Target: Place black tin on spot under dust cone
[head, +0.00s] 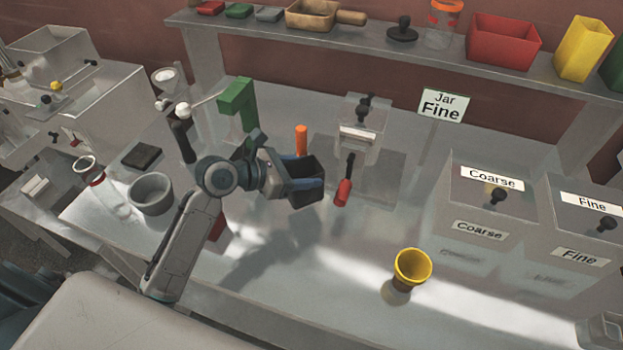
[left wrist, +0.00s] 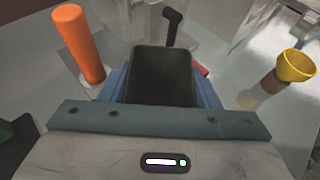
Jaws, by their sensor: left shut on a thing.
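My left gripper (head: 308,184) is shut on the black tin (head: 303,170), with its blue fingers on either side of it. The tin is held above the middle of the table, clear of its top. In the left wrist view the tin (left wrist: 160,77) sits between the fingers (left wrist: 160,88), its dark open inside facing the camera. I cannot tell for sure which thing is the dust cone. A small pale funnel-like piece (head: 165,76) stands at the back left, near a green bracket (head: 237,103). The spot cannot be made out. My right gripper is not in view.
An orange upright handle (head: 302,140) stands close behind the tin. A yellow cup (head: 412,268) is front right. A grey bowl (head: 151,192) stands left. Coarse bin (head: 490,205) is at right.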

